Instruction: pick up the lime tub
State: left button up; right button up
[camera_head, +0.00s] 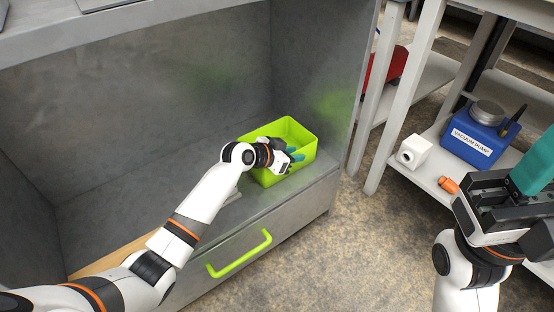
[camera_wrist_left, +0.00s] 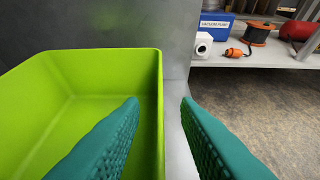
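The lime tub (camera_head: 302,140) is an open, bright green rectangular box on the grey cabinet's ledge in the head view. It fills the left of the left wrist view (camera_wrist_left: 95,62). My left gripper (camera_head: 295,156) is at the tub, with teal fingers (camera_wrist_left: 160,101) spread apart. One finger appears over the tub's inside and the other outside, with the right wall between them; a gap shows, and contact is not visible. My right gripper (camera_head: 538,165) is at the right edge of the head view, away from the tub; its finger gap cannot be made out.
The grey cabinet (camera_head: 130,110) encloses the tub at back and sides. A drawer with a lime handle (camera_head: 240,254) is below. A shelf (camera_head: 425,172) at right holds a blue vacuum pump box (camera_head: 476,140), a white block (camera_head: 414,151) and an orange-ended item (camera_head: 449,185). Open floor lies between.

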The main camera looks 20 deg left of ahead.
pick_arm(q)
grip_shut()
jog(key=shift+r, duration=0.1)
dwell(1.3)
